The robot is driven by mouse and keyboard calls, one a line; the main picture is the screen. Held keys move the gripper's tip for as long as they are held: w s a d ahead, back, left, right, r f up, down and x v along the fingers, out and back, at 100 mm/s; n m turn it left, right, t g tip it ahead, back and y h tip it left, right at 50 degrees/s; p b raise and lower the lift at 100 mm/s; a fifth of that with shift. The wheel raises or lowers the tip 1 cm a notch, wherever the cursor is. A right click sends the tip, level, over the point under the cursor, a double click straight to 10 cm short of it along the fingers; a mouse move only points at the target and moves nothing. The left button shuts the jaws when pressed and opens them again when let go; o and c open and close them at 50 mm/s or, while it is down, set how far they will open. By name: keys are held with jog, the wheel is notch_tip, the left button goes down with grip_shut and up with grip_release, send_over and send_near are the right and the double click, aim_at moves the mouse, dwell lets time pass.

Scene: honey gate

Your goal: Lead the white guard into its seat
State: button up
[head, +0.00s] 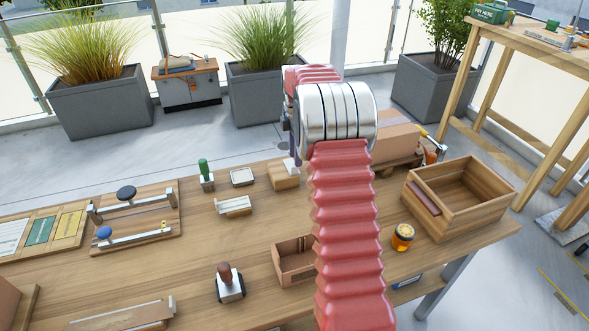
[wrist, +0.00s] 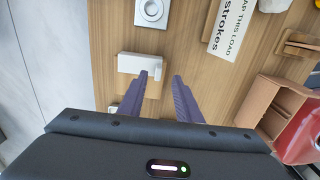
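A small white piece (wrist: 140,64), which looks like the white guard, lies at a light wooden block (wrist: 153,88) in the wrist view. In the head view the white piece (head: 291,166) shows small at the back of the block (head: 284,180). In the head view my gripper is mostly hidden behind my arm. I cannot tell which part is the seat.
A white square part (wrist: 152,12) and a printed card (wrist: 229,27) lie near. An open brown box (head: 292,262) stands close to my arm. A honey jar (head: 402,237) and a wooden crate (head: 416,211) are at the right.

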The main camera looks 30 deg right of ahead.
jog(key=shift+w+f, duration=0.15)
jog(key=shift+f, duration=1.8)
jog(key=shift+c, duration=0.3)
grip_shut()
